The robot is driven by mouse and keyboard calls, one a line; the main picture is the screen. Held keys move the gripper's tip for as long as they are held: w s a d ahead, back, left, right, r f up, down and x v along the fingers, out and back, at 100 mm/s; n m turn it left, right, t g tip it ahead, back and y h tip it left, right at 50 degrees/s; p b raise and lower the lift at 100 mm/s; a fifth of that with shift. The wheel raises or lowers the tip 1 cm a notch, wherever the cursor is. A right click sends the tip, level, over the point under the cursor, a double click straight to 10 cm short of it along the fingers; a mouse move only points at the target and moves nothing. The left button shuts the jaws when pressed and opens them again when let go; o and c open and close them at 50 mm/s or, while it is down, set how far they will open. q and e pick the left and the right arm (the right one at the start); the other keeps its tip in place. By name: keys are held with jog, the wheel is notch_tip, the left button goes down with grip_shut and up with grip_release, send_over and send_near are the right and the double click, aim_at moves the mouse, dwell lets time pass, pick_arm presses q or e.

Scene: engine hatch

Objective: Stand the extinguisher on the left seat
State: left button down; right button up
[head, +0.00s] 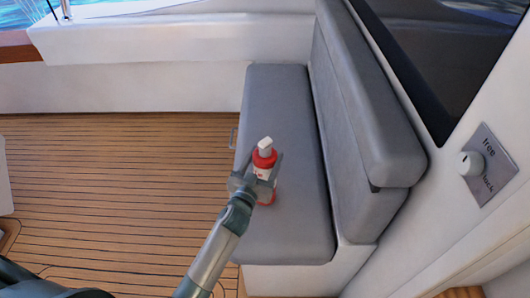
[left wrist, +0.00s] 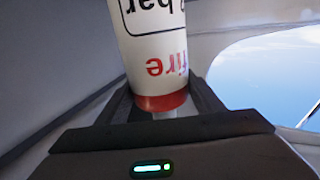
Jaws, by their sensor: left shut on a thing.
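The extinguisher (head: 264,157) is a small white and red bottle with a pale top. It is upright, over the near half of the grey seat cushion (head: 275,95). I cannot tell whether its base touches the cushion. My left gripper (head: 268,172) is shut around its body, and the arm comes up from below. In the left wrist view the extinguisher's white body (left wrist: 154,50) with its red band and upside-down lettering sits between the fingers. My right gripper is not in view.
A grey backrest (head: 365,120) rises along the cushion's right side. The plank floor (head: 110,180) left of the seat is clear. The far part of the cushion is empty.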

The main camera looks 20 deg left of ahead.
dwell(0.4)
pick_arm(q)
jog(key=c, duration=0.5)
grip_release()
jog(key=shift+f, duration=0.15)
jog(key=shift+c, duration=0.2)
jog(key=shift+s, duration=0.1)
jog(key=shift+r, duration=0.2)
jog(key=shift+s+f, duration=0.15)
jog(key=shift+s, duration=0.45)
jog(key=s+b, duration=0.2)
jog(key=s, duration=0.8)
jog(key=shift+s+a+b, duration=0.35)
